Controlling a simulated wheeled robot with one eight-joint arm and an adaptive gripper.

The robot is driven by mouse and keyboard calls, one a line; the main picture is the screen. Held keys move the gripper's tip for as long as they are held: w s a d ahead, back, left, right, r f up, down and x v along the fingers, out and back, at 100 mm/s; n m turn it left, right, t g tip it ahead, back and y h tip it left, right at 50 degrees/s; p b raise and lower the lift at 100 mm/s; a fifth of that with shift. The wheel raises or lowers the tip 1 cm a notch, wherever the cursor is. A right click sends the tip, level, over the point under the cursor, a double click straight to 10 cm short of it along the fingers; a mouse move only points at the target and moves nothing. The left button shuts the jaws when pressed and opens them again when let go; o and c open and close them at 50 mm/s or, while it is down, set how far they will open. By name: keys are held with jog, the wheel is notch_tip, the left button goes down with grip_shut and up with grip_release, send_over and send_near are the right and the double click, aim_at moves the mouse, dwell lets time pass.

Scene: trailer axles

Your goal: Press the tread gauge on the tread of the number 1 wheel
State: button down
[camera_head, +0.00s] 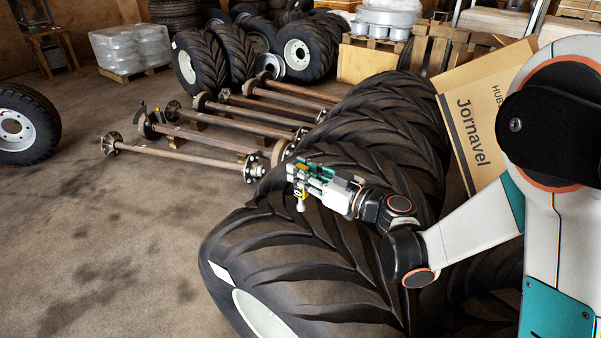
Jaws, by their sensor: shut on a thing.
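My gripper (312,178) is shut on the tread gauge (300,201), a small yellow piece with a pale lower end pointing down. The gauge hangs over the tread of the large black tyres in the middle of the view; whether it touches rubber I cannot tell. The nearest large wheel (290,262) has deep slanted lugs, a pale rim and a white label (221,273) on its sidewall. No number is readable on it. Another large wheel (375,150) stands right behind it, partly hidden by my gripper and arm.
Several rusty axles (190,133) lie on the floor behind, left of the tyres. A cardboard box (476,115) marked Jornavel leans at the right, close to my arm. Another wheel (25,125) stands at the far left. The concrete floor (100,245) at the left front is clear.

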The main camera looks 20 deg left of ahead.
aim_at(307, 192)
jog(key=shift+f+b, duration=2.45)
jog(key=shift+f, duration=0.45)
jog(key=shift+r, duration=0.1)
jog(key=shift+r+p, duration=1.75)
jog(key=shift+r, duration=1.2)
